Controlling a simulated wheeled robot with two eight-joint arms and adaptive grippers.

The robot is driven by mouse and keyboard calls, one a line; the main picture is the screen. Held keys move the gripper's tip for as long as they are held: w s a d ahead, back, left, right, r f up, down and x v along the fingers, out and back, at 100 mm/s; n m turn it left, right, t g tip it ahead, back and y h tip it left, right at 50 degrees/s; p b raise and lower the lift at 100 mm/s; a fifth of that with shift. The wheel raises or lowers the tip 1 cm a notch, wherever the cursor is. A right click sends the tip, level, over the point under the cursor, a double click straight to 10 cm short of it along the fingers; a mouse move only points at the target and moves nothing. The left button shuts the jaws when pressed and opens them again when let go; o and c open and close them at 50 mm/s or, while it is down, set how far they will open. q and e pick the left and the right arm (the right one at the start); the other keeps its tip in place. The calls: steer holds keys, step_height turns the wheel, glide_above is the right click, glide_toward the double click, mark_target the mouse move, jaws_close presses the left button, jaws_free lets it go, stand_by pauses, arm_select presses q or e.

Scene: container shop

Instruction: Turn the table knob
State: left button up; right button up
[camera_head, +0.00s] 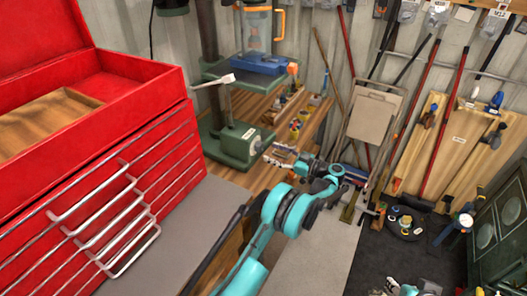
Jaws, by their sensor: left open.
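A drill press stands on a wooden bench, with a green base (222,150) and a green table (215,72) partway up its column. A small pale handle (222,80) sticks out at the left of that table, and it appears to be the table knob. My left gripper (280,154) is at the end of the teal arm, right of the green base and well below and right of the handle. It is open, not touching the handle. Teal and grey parts (410,289) at the bottom edge appear to belong to my right arm; its jaws are unclear.
A red tool chest (130,165) with metal handles fills the left. A blue vise (260,65) sits on the press table. Small items lie on the wooden bench (315,118). Long-handled tools and a folded chair (373,115) stand along the wall at right.

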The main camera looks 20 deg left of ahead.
mark_target(262, 149)
arm_select(q)
steer(key=a+b, duration=0.1)
steer(key=a, duration=0.3)
steer(key=shift+w, duration=0.2)
steer(key=c, duration=1.2)
steer(key=shift+o, duration=0.2)
